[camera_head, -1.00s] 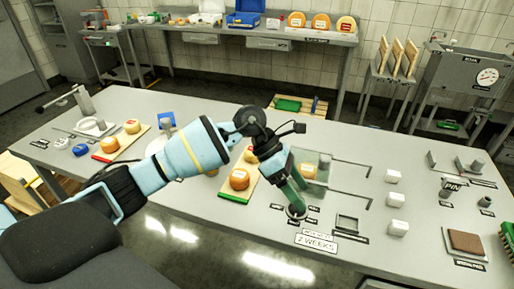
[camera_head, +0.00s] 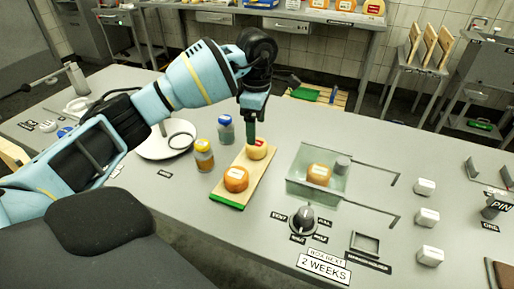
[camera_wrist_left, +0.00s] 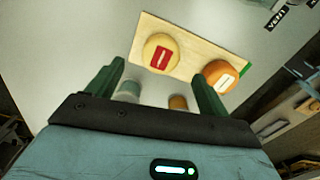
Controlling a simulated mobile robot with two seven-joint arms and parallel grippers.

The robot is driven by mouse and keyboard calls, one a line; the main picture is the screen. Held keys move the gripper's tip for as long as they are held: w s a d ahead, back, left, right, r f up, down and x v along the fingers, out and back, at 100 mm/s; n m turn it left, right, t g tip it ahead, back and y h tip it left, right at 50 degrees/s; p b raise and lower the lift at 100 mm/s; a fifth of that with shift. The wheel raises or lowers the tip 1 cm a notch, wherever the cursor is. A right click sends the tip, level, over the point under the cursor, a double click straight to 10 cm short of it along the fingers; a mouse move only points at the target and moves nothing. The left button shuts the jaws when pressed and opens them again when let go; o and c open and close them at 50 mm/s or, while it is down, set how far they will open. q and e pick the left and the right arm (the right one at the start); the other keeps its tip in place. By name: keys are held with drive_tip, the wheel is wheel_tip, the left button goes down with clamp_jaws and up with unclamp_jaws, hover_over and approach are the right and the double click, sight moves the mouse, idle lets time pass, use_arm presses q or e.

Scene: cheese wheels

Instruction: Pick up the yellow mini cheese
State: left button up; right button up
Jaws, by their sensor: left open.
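The yellow mini cheese (camera_head: 259,152) with a red label sits on the far end of a wooden board (camera_head: 262,174). An orange cheese (camera_head: 236,179) sits on the same board near its green edge. My left gripper (camera_head: 252,141) points down over the yellow cheese, and its fingers hide part of it in the head view. In the left wrist view the yellow cheese (camera_wrist_left: 160,52) shows just beyond and between the two open fingers (camera_wrist_left: 158,72), with nothing held. The orange cheese (camera_wrist_left: 220,76) is beside the right finger there. My right gripper is not in view.
A yellow-capped jar (camera_head: 204,157) and a blue-capped jar (camera_head: 225,129) stand left of the board. A clear box (camera_head: 300,185) around another orange cheese (camera_head: 319,174) and a dial (camera_head: 302,219) stand to its right. Bare table lies in front of the board.

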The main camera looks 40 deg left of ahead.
use_arm(q)
drive_tip(key=shift+f, duration=2.95)
drive_tip(key=shift+c, duration=0.2)
drive_tip(key=c, duration=1.1)
drive_tip(key=shift+r, duration=0.1)
drive_tip(key=shift+r, duration=0.55)
wheel_tip(320, 180, up, 2)
drive_tip(key=shift+r, duration=0.25)
drive_tip(key=s+d, duration=0.3)
drive_tip(key=s, duration=0.1)
drive_tip(key=s+d, duration=0.3)
drive_tip(key=s, duration=0.1)
drive_tip(key=s+d+r, duration=0.1)
drive_tip(key=s+d, duration=0.3)
drive_tip(key=shift+s+r, duration=0.1)
drive_tip(key=shift+s, duration=0.25)
